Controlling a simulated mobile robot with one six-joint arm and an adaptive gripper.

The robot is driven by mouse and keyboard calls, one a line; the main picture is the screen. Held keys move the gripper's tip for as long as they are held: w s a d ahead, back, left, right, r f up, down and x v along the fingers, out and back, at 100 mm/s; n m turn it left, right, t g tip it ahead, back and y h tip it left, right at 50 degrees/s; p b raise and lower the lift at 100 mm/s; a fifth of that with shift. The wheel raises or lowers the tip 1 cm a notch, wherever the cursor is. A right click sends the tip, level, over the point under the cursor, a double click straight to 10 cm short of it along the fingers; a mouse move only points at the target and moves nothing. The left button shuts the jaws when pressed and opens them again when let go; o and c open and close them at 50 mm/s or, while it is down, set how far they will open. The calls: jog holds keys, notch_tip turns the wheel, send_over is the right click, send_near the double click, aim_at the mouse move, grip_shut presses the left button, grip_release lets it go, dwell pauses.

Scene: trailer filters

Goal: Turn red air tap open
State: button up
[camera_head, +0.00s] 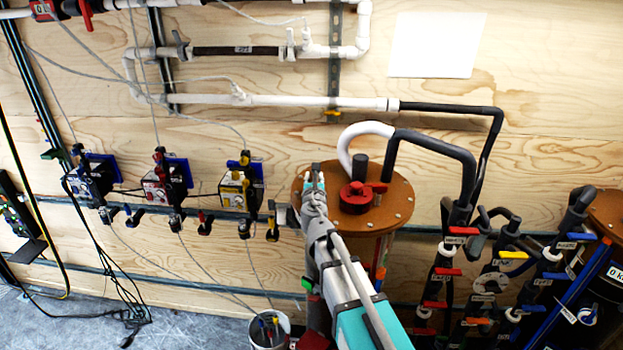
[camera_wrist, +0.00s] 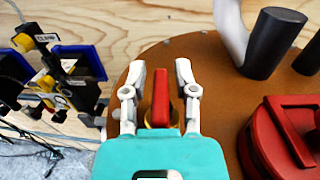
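The red air tap handle (camera_wrist: 160,98) shows in the wrist view as a narrow upright red lever over the brown round lid (camera_wrist: 220,105). My gripper (camera_wrist: 160,78) is open, with one grey finger on each side of the lever and a small gap visible on both sides. Whether the fingers reach down to the lever's height is hard to tell. The lower part of the tap is hidden by my teal gripper body. In the head view my gripper (camera_head: 312,178) is over the left part of the lid (camera_head: 398,205), and the tap handle is hidden there.
A larger red cap (camera_head: 357,196) sits on the lid to the right, beside a black stub (camera_wrist: 270,45) and a white pipe (camera_wrist: 230,30). Dosing pumps (camera_head: 165,183) hang on the wooden wall at left. Black pipes with coloured valves (camera_head: 450,255) stand at right.

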jog(key=shift+s, duration=0.1)
dwell(0.3)
jog(key=shift+s+d, duration=0.15)
jog(key=shift+s, duration=1.85)
jog(key=shift+s+d, duration=0.15)
jog(key=shift+s, duration=1.8)
jog(key=shift+s+d, duration=0.15)
jog(key=shift+s, duration=1.85)
jog(key=shift+s, duration=0.1)
